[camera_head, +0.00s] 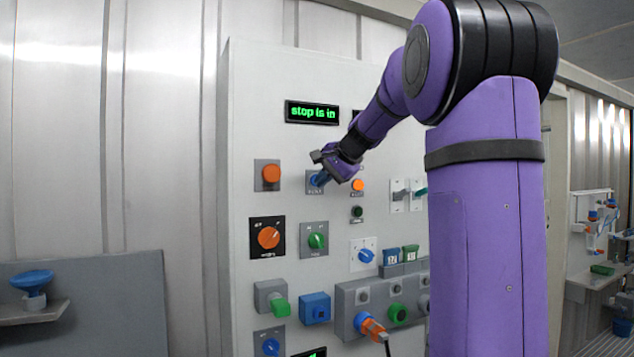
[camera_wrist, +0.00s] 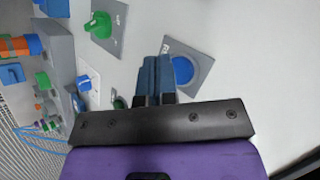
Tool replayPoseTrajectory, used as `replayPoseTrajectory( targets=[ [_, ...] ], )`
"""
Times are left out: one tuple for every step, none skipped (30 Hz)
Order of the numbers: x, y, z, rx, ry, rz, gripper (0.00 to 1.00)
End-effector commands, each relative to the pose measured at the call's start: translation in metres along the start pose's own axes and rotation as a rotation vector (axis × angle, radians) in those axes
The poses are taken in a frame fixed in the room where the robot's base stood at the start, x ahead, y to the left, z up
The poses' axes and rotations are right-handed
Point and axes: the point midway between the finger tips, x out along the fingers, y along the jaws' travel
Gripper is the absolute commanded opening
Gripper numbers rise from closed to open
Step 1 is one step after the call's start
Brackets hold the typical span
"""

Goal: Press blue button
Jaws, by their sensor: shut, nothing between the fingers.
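The blue button (camera_wrist: 183,70) is round and sits on a square grey plate (camera_wrist: 196,57) in the wrist view. In the head view its plate (camera_head: 310,188) is in the upper part of the panel, and my gripper mostly hides the button. My gripper (camera_wrist: 156,60) is shut and empty. Its blue-grey fingers lie just left of the button in the wrist view and overlap the plate's edge. In the head view my gripper (camera_head: 321,179) is in front of that plate. I cannot tell whether the fingertips touch anything.
The pale panel (camera_head: 258,110) carries an orange button (camera_head: 267,174) to the left, a smaller orange button (camera_head: 358,185) to the right, and a green knob (camera_head: 317,241) below. A display (camera_head: 312,112) above reads "stop is in". Blue and orange plugs (camera_head: 370,326) stick out lower down.

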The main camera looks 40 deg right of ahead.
Motion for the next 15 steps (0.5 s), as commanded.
replayPoseTrajectory(
  targets=[
    [0.0, 0.0, 0.0, 0.0, 0.0, 0.0, 0.0],
    [0.0, 0.0, 0.0, 0.0, 0.0, 0.0, 0.0],
    [0.0, 0.0, 0.0, 0.0, 0.0, 0.0, 0.0],
    [0.0, 0.0, 0.0, 0.0, 0.0, 0.0, 0.0],
    [0.0, 0.0, 0.0, 0.0, 0.0, 0.0, 0.0],
    [0.0002, -0.0001, -0.0001, 0.0, 0.0, 0.0, 0.0],
    [0.0005, -0.0003, -0.0003, 0.0, 0.0, 0.0, 0.0],
    [0.0008, -0.0005, -0.0005, 0.0, 0.0, 0.0, 0.0],
    [0.0015, -0.0011, -0.0009, 0.0, 0.0, 0.0, 0.0],
    [0.0021, -0.0016, -0.0013, 0.0, -0.001, 0.0, 0.0],
    [0.0028, -0.0022, -0.0017, -0.001, -0.001, 0.0, 0.0],
    [0.0038, -0.003, -0.0022, -0.001, -0.001, 0.0, 0.0],
    [0.0045, -0.0036, -0.0026, -0.001, -0.001, 0.0, 0.0],
    [0.0051, -0.0041, -0.003, -0.001, -0.001, 0.0, 0.0],
    [0.0056, -0.0045, -0.0035, -0.001, -0.001, 0.0, 0.0]
  ],
)
